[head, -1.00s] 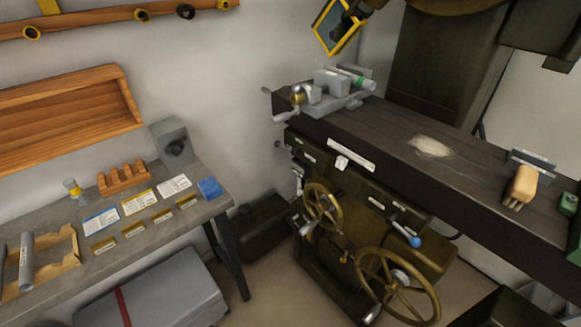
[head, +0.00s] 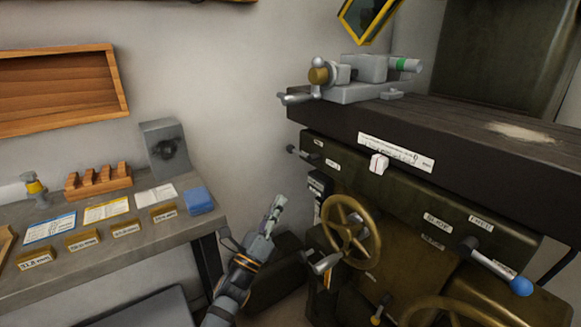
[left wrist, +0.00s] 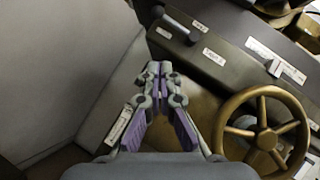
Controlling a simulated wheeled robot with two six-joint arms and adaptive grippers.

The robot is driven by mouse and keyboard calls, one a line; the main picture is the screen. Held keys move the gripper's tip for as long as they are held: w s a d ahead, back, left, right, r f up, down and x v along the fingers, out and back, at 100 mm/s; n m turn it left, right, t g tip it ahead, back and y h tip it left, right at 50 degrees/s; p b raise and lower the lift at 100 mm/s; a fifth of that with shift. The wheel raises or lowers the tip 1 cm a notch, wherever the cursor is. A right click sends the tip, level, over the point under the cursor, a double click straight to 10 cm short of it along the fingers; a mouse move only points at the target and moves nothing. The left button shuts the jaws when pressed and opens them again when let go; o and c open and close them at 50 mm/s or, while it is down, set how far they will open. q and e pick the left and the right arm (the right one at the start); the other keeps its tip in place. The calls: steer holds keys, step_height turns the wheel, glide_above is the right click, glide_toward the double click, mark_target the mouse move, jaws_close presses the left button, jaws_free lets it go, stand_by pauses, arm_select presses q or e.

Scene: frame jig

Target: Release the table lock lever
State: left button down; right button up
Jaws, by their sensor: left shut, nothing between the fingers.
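A dark milling machine (head: 285,265) carries several controls, and the labels are too small to read surely. A lever with a blue ball (head: 519,286) points right and down at the lower right, below two labels. I cannot tell which one is the table lock. My left gripper (head: 279,202) is shut and empty, below and left of the dark-knobbed lever, apart from it; its fingertips (left wrist: 158,69) meet.
A brass handwheel (head: 348,208) stands just right of my left gripper. The machine table (head: 450,120) overhangs the front, with a vise (head: 350,88) on its left end. A grey workbench (head: 130,250) with cards and blocks is at left.

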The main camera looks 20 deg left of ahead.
mark_target(302, 153)
arm_select(q)
steer(key=w+r+p, duration=0.3)
steer(key=w+r, duration=0.4)
steer(key=w, duration=0.1)
steer(key=shift+w+r, duration=0.2)
steer(key=shift+r, duration=0.05)
arm_select(e)
steer(key=s+d+f, duration=0.1)
steer(key=s+f, duration=0.2)
steer(key=s, duration=0.3)
steer(key=shift+s+d+f, duration=0.15)
steer(key=shift+s+f, duration=0.05)
steer(key=shift+f, duration=0.1)
steer(key=shift+f, duration=0.15)
